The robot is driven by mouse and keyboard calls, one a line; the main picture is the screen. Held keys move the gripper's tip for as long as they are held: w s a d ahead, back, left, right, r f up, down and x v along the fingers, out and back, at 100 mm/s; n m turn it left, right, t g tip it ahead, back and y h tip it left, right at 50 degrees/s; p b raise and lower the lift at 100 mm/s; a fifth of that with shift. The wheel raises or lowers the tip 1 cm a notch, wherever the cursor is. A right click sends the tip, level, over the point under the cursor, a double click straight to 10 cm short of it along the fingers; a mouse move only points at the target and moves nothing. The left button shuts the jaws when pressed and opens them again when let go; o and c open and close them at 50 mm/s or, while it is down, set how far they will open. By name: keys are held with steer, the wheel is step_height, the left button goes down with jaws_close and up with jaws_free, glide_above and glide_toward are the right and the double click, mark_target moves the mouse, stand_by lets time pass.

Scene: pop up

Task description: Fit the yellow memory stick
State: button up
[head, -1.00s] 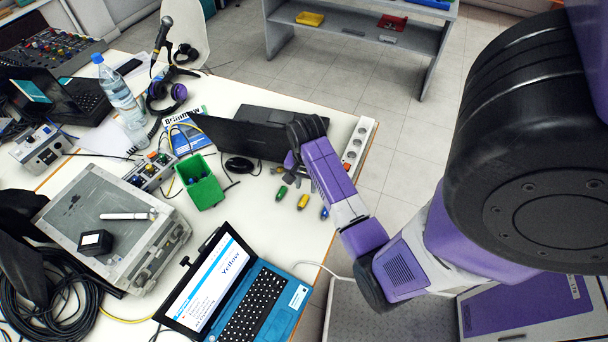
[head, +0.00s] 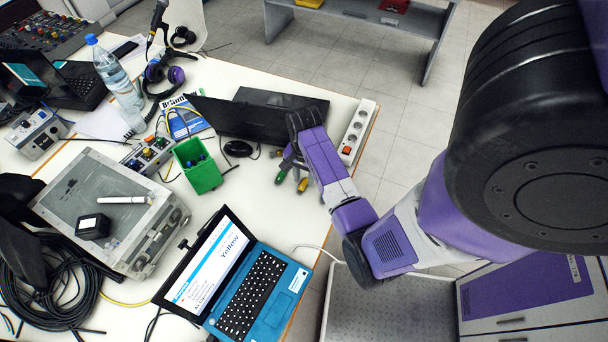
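The yellow memory stick (head: 303,184) lies on the white table (head: 262,203), near its right edge. A green memory stick (head: 281,177) lies just left of it. My gripper (head: 293,162) points down just behind and above the two sticks, close to the yellow one. Its fingers are small and partly hidden by my wrist, so I cannot tell their opening or any contact. A blue laptop (head: 260,290) stands open at the front of the table. Its screen (head: 210,265) shows the word "Yellow". I cannot make out a port on it.
A green bin (head: 203,176) stands left of the sticks. Behind my gripper are a dark laptop (head: 235,118) and a white power strip (head: 358,130). A grey metal case (head: 110,205) sits at left. Bare table lies between the sticks and the blue laptop.

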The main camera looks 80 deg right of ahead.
mark_target(304, 183)
steer(key=shift+f+b, duration=0.35)
steer(key=shift+f, duration=0.35)
steer(key=shift+r, duration=0.15)
jaws_close()
step_height(304, 183, up, 3)
steer(key=p, duration=0.3)
steer(key=shift+r, duration=1)
